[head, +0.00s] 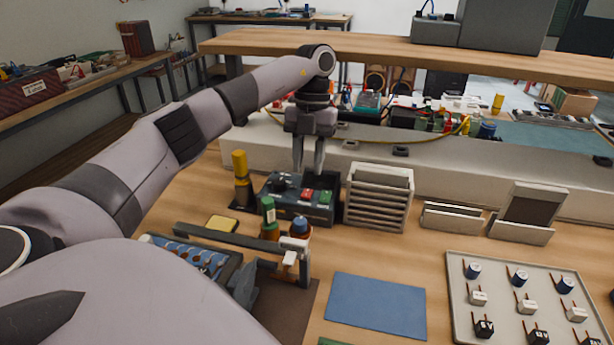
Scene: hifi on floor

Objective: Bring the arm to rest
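My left arm (180,135) reaches in from the left, bent at a joint near the top middle. Its gripper (308,168) hangs with the fingers pointing down over a dark open box (301,208). A gap shows between the two fingers, and I see nothing held there. The box holds small black, red and green pieces. The fingertips look close to its back part; I cannot tell whether they touch anything. My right gripper is not in view.
Right of the box stands a pale slatted rack (378,198). A yellow-topped bottle (240,178) stands left of it. In front are a black fixture (235,240), a blue mat (375,305) and a component tray (458,300). A raised wooden shelf (420,50) spans behind.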

